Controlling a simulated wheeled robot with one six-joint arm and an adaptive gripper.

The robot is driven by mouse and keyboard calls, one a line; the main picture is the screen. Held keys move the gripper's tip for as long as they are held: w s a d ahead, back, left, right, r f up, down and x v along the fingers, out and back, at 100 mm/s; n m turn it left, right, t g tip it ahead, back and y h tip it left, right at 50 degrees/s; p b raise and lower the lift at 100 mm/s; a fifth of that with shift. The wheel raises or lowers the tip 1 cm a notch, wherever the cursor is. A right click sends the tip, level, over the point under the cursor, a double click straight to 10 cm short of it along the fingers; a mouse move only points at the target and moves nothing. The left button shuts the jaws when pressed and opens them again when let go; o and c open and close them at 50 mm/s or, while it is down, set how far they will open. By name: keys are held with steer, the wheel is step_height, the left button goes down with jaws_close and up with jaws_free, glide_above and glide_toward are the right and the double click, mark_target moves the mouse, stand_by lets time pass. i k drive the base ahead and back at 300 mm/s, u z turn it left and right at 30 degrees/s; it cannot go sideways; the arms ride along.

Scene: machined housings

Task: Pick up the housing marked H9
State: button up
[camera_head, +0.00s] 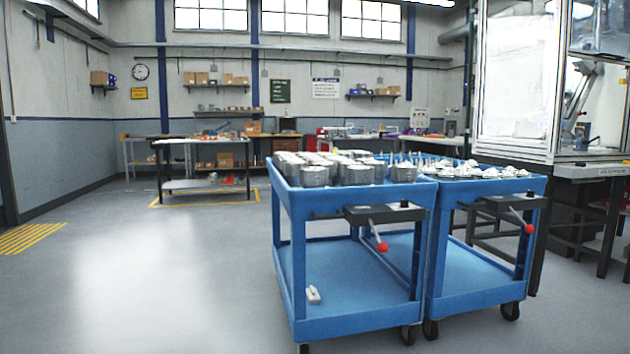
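Several grey machined housings (315,176) stand close together on the top tray of the left blue cart (350,279). Some have pale tops. No marking can be read on any of them at this distance, so I cannot tell which is H9. Smaller whitish parts (490,172) lie on the top of the right blue cart (478,277); they are too small to make out well. My gripper is not in view.
The carts stand side by side, each with a red-knobbed lever (382,247). A small white object (313,294) lies on the left cart's lower shelf. A glazed machine enclosure (518,85) stands at right. A workbench (205,141) is behind. The floor (150,270) at left is clear.

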mark_target(310, 178)
steer(key=u, duration=0.45)
steer(key=i, duration=0.55)
steer(key=u, duration=0.65)
steer(key=i, duration=0.75)
steer(key=u, duration=0.05)
